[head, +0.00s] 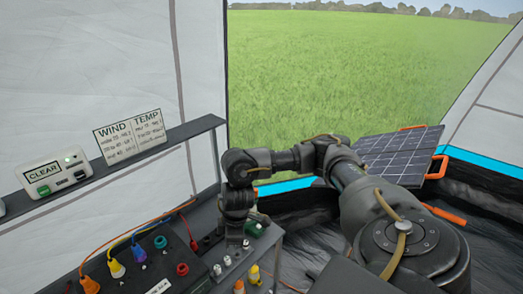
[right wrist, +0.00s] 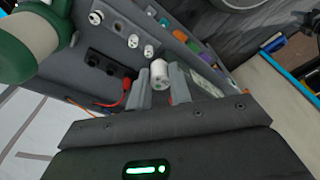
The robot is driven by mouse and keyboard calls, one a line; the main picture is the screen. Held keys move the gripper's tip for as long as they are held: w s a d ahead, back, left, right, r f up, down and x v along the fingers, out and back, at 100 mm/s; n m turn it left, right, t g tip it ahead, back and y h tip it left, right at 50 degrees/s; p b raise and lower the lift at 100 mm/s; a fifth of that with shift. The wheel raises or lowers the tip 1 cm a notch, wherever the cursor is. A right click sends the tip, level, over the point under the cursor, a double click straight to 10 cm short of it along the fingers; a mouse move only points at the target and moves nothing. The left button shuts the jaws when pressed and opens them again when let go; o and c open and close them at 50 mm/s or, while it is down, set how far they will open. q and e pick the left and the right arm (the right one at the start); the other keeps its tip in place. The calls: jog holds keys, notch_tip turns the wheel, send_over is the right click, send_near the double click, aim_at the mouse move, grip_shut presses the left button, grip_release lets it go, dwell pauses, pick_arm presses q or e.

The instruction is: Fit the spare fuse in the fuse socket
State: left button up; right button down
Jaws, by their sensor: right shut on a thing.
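My right gripper (head: 235,240) reaches down over the far end of the dark panel in the head view. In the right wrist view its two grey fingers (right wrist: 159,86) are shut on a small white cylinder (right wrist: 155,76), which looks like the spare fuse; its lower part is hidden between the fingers. A black block with round holes (right wrist: 103,68), perhaps the fuse socket, lies left of the fingers, apart from the held cylinder. I cannot tell for sure which part is the socket. My left gripper is not in view.
Several pale round studs (right wrist: 132,40) stand near the block. A red plug with a cable (right wrist: 125,99) lies close to the left finger. A green and cream object (right wrist: 35,40) looms at upper left. Coloured plugs (head: 117,268) and a red terminal (head: 182,269) sit on the panel.

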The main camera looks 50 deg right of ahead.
pick_arm(q)
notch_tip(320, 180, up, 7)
jog(key=p, duration=0.5)
jog(key=shift+p, duration=0.35)
pick_arm(e)
jog(key=w+a+r+m+h, duration=0.1)
jog(key=w+a+r+m, duration=0.1)
jog(key=w+a+m, duration=0.5)
jog(key=w+a, duration=0.2)
jog(key=a, duration=0.3)
jog(key=shift+w+a, duration=0.35)
jog(key=shift+a, duration=0.1)
jog(key=shift+t, duration=0.3)
notch_tip(320, 180, down, 4)
jog(key=b, duration=0.5)
jog(key=shift+f+b, duration=0.15)
jog(key=shift+b, duration=0.25)
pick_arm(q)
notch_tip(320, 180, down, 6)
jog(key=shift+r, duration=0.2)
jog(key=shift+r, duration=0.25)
